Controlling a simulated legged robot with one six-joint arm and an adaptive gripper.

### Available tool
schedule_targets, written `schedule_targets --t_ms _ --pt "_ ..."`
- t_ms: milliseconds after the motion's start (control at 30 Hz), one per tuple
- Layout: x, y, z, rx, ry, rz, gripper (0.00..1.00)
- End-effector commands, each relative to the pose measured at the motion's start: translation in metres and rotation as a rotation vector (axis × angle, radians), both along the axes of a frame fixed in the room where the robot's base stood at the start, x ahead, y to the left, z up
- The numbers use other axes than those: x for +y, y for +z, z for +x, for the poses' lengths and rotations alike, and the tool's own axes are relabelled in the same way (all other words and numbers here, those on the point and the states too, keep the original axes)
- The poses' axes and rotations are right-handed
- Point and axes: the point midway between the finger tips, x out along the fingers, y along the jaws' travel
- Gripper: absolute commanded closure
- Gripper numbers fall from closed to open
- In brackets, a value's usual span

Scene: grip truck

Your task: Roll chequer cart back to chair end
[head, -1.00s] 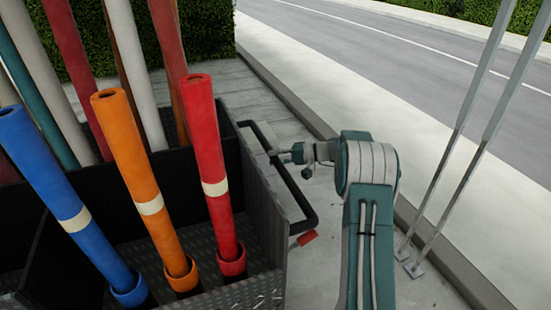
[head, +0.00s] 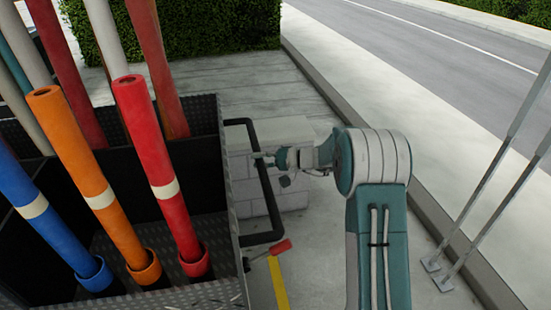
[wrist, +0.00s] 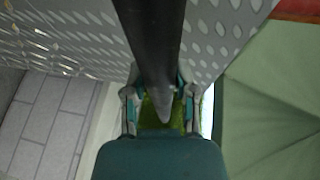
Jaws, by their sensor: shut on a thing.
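The chequer cart (head: 205,294) fills the left of the head view, a dark open-topped box of chequered metal plate. A black bar handle (head: 266,200) stands out from its right side. My gripper (head: 262,158) is shut on this handle's upright stretch. In the wrist view the dark bar (wrist: 150,40) runs between the fingers, with the grey chequer plate (wrist: 215,35) close behind it. I cannot make out a chair in the head view.
Blue, orange and red tubes (head: 160,150) stand in the cart. A pale block (head: 290,195) stands behind the handle. A hedge (head: 190,25) is at the back, a kerb (head: 420,195) and metal poles (head: 490,175) at right. Green panels (wrist: 275,90) show in the wrist view.

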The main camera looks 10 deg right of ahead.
Motion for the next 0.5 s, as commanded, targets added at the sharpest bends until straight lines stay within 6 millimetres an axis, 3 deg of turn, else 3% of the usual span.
schedule_targets --t_ms 33,500 --pt "0.014 -0.007 -0.002 0.013 0.008 -0.006 1.0" --pt "0.105 -0.007 -0.003 0.013 0.011 -0.008 1.0"
